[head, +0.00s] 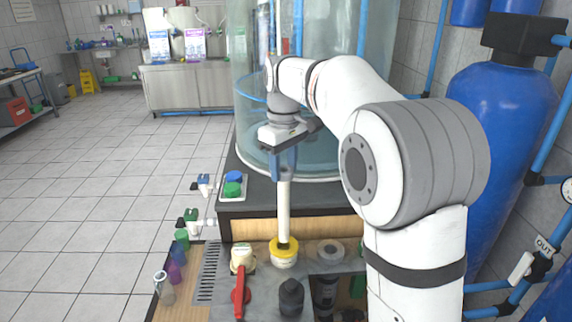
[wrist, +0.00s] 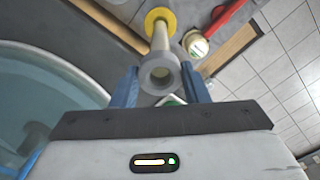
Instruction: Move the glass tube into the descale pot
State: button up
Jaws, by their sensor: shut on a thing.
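My gripper (head: 284,163) points down with its blue fingers around the top of a long cream tube (head: 284,212), which I take to be the glass tube. The tube stands upright, and its lower end meets a yellow-ringed white pot (head: 284,260). Whether its end is inside the ring or just above it, I cannot tell. In the wrist view the tube's grey collar (wrist: 160,74) sits between the two fingers (wrist: 160,88), and the tube runs away to the yellow ring (wrist: 158,17). A cream-lidded pot (head: 243,259) stands left of it. No label shows which is the descale pot.
A red handle (head: 240,292) and a black knob (head: 291,297) stand in front. A grey round fitting (head: 331,252) is at right. Small bottles (head: 164,288) line the left edge. A large clear tank (head: 330,70) stands behind; a blue cylinder (head: 505,130) is at right.

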jog(key=shift+f+b, duration=1)
jog(key=shift+f, duration=1)
jog(key=shift+f, duration=0.1)
jog(key=b, duration=0.5)
send_near(284, 236)
jog(key=shift+w+f, duration=0.35)
jog(key=shift+w, duration=0.35)
jog(key=shift+f+b, duration=2.15)
jog(key=shift+f, duration=1.75)
jog(key=shift+f, duration=0.2)
jog(key=shift+f+b, duration=0.65)
jog(key=shift+f, duration=0.45)
jog(key=o, duration=0.8)
jog(key=shift+o, duration=0.6)
